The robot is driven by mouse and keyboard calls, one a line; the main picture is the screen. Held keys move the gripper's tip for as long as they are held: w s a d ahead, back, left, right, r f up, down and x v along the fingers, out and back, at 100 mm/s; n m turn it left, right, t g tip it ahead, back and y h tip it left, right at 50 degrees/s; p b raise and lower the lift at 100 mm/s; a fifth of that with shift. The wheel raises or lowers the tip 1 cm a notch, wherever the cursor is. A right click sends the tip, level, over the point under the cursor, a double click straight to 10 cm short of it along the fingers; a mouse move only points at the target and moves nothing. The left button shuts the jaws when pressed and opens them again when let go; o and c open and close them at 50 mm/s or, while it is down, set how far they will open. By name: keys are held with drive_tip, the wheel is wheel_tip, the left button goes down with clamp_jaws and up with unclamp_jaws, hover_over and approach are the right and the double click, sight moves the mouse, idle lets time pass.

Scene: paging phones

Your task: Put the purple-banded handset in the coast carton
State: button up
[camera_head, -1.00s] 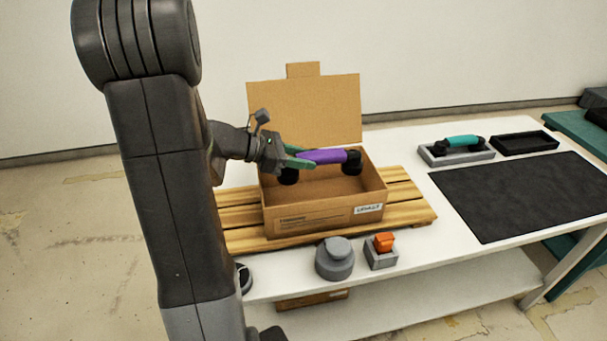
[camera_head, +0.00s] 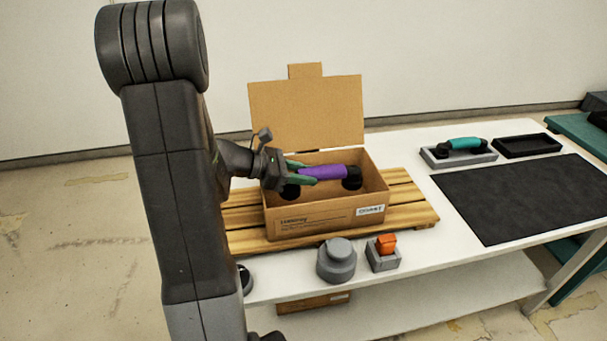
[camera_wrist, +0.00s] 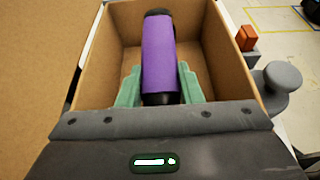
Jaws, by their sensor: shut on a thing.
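The purple-banded handset (camera_head: 323,173) has black ends and is held level by my gripper (camera_head: 303,174). The green jaws are shut on its purple band. The open cardboard carton (camera_head: 330,220) stands on a wooden pallet, its lid raised at the back. The handset is at the carton's mouth, over the inside. In the wrist view the handset (camera_wrist: 160,55) lies between the green jaws (camera_wrist: 160,88), with the carton walls around it. The carton's label is too small to read surely. Whether the handset touches the carton floor I cannot tell.
The slatted pallet (camera_head: 412,212) lies on a white table. A grey round knob (camera_head: 337,262) and an orange button on a grey base (camera_head: 385,250) stand in front. A teal-banded handset (camera_head: 463,144) rests in a grey tray beside an empty black tray (camera_head: 527,145). A dark mat (camera_head: 525,200) is clear.

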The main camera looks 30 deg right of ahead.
drive_tip(key=o, duration=1.1)
drive_tip(key=shift+s+f, duration=0.1)
drive_tip(key=shift+f, duration=0.15)
drive_tip(key=shift+r, duration=0.25)
drive_tip(key=v, duration=0.8)
drive_tip(key=r+v, duration=0.1)
drive_tip(key=v, duration=0.3)
drive_tip(key=shift+p, duration=0.35)
